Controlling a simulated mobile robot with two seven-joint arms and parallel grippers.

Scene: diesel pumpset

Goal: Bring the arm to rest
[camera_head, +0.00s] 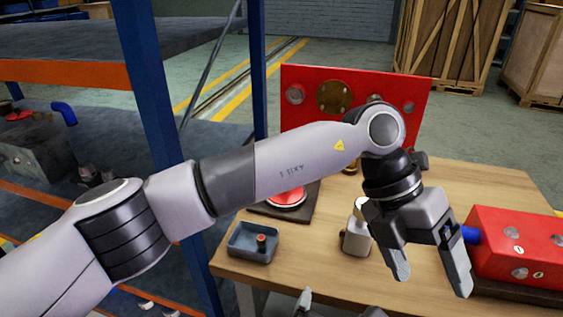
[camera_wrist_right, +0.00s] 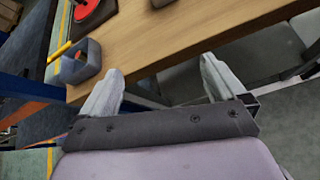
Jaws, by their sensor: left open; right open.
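My left arm comes in from the left and reaches across the head view. Its gripper (camera_head: 432,280) points down, open and empty, above the front part of the wooden table (camera_head: 485,180). A small metal can-like part (camera_head: 356,238) stands just left of its fingers, and I cannot tell whether they touch. My right gripper (camera_wrist_right: 160,82) is open and empty in its wrist view, at the table's front edge. Light tips at the bottom of the head view may be its fingers.
A red pump box (camera_head: 520,245) with a blue port is right of my left gripper. A grey tray (camera_head: 252,242) holds a small part. A red panel (camera_head: 310,85) stands behind my arm. A blue and orange shelf rack (camera_head: 150,90) is at left. Wooden crates (camera_head: 455,45) stand behind.

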